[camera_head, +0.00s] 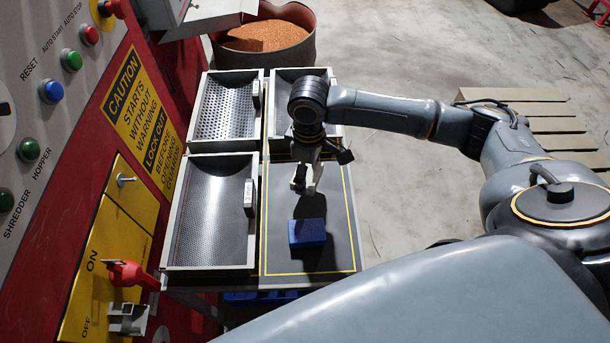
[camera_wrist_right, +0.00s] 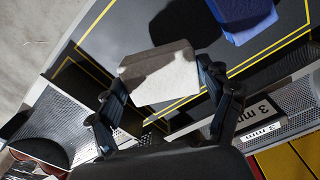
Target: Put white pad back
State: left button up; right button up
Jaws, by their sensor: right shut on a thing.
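A white pad (camera_wrist_right: 158,72) is held between the two fingers of my right gripper (camera_wrist_right: 160,88), above the dark mat. In the head view, my right gripper (camera_head: 308,184) points down over the upper part of the yellow-outlined dark mat (camera_head: 335,225). The pad shows there only as a small pale piece (camera_head: 315,181), partly hidden by the gripper. A blue pad (camera_head: 307,233) lies on the mat below it in the picture and also shows in the right wrist view (camera_wrist_right: 245,18). My left gripper is not in view.
Perforated sieve trays stand beside the mat: one at left (camera_head: 208,225), one at upper left (camera_head: 223,115), and one at upper right partly behind my arm (camera_head: 287,75). A red machine panel (camera_head: 95,95) with a red-handled switch (camera_head: 132,274) borders the left. A bin of orange granules (camera_head: 265,37) stands behind.

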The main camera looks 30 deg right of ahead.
jog(key=shift+w+f, duration=0.8)
jog(key=shift+f, duration=0.25)
notch_tip(320, 180, down, 2)
jog(key=shift+f+p, duration=0.1)
jog(key=shift+p, duration=0.3)
jog(key=shift+f, duration=0.35)
jog(key=o, duration=1)
pick_arm(q)
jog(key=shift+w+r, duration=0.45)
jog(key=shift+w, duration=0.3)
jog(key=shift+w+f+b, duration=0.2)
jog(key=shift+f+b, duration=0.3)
jog(key=shift+b, duration=0.05)
pick_arm(e)
notch_tip(320, 180, up, 12)
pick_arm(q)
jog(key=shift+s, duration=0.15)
pick_arm(e)
jog(key=shift+s+f, duration=0.1)
